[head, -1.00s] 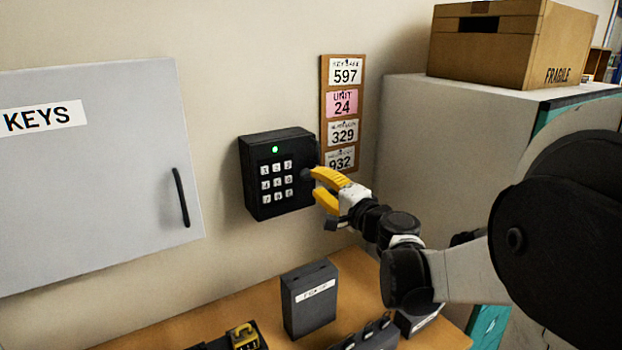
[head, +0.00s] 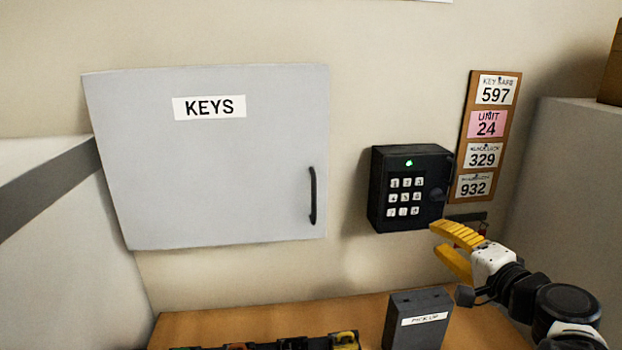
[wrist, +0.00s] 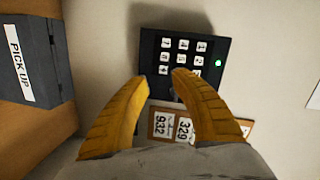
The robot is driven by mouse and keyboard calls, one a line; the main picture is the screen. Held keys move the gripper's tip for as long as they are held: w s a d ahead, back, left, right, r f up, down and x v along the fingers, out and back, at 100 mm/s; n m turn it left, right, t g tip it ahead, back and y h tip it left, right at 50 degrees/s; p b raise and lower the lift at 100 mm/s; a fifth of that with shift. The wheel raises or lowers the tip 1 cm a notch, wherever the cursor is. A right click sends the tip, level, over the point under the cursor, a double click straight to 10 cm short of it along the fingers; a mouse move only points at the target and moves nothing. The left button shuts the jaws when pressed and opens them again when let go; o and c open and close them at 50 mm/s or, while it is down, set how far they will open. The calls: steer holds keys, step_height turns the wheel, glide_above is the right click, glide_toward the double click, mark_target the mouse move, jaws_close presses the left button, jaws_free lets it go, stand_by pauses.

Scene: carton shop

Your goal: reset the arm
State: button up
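My gripper (head: 446,247) has yellow fingers and is in front of the wall, just below and to the right of the black key safe, apart from it in the head view. In the wrist view the two fingers (wrist: 160,84) are spread with a gap between them and nothing held. The black key safe (head: 378,190) has a white keypad, a round knob at its right and a lit green light; it also shows beyond the fingertips in the wrist view (wrist: 150,50).
A grey KEYS cabinet (head: 215,170) with a black handle hangs shut at left. A board (head: 465,130) with number notes is right of the safe. A dark PICK UP box (head: 415,305) and a tray of items (head: 265,346) are on the wooden bench (head: 230,318).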

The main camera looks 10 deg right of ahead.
steer(key=s+a+f+n+g+y+b, duration=0.1)
steer(key=s+a+f+n+g, duration=0.4)
steer(key=a+f, duration=0.45)
steer(key=s+a+f+n+g+h+b, duration=0.1)
steer(key=s+f+n+g, duration=0.1)
steer(key=s+n, duration=0.2)
steer(key=s+a+f+n+g+h+b, duration=0.1)
steer(key=s+a+f+n+g+h, duration=0.1)
steer(key=s, duration=0.5)
steer(key=shift+a+f+n+h, duration=0.2)
steer(key=shift+f+n+h, duration=0.1)
steer(key=shift+f+n, duration=0.65)
steer(key=shift+r, duration=0.15)
